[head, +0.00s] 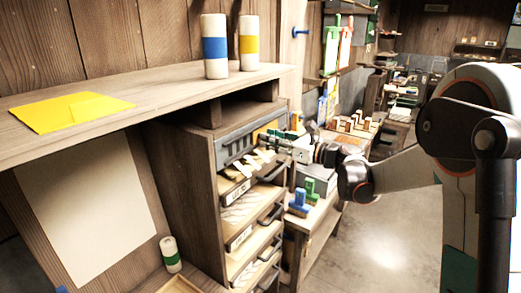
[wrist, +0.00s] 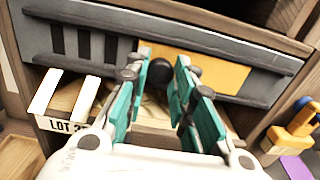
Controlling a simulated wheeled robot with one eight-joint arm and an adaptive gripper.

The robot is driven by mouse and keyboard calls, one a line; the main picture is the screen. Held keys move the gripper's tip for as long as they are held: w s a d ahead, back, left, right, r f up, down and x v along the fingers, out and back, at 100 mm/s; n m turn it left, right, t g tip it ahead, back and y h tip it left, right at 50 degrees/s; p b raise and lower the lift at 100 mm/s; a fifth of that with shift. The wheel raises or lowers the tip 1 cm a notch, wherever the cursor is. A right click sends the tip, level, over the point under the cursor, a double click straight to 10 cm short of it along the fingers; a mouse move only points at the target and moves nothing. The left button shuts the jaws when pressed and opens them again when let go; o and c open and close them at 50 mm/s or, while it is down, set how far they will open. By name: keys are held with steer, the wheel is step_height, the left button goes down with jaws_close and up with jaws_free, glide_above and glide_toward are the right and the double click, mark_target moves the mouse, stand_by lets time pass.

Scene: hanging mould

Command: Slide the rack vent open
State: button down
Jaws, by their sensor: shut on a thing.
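The rack vent is a long grey slotted panel across the top of the wooden rack, seen in the head view (head: 236,147) and close up in the wrist view (wrist: 40,38). Dark slots show at its left and an orange-yellow section (wrist: 222,72) at its right. A round black knob (wrist: 188,66) sits on its front near the middle. My gripper (wrist: 175,82) has its teal fingers on either side of the knob and is shut on it. In the head view my gripper (head: 272,146) reaches the rack front from the right, and the knob is hidden there.
Below the vent, a shelf labelled LOT (wrist: 68,126) holds cream-coloured strips (wrist: 46,90). Several more shelves with dark handles lie lower. Blue (head: 299,202) and green pieces stand on a bench to the right. Blue-banded (head: 215,50) and yellow-banded cylinders stand on top.

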steer(key=shift+w+d, duration=0.9)
steer(key=shift+w, duration=0.25)
steer(key=shift+r, duration=0.1)
steer(key=c, duration=1.7)
jaws_free()
steer(key=o, duration=0.4)
steer(key=shift+w+d, duration=0.15)
steer(key=shift+c, duration=0.2)
steer(key=v, duration=1.2)
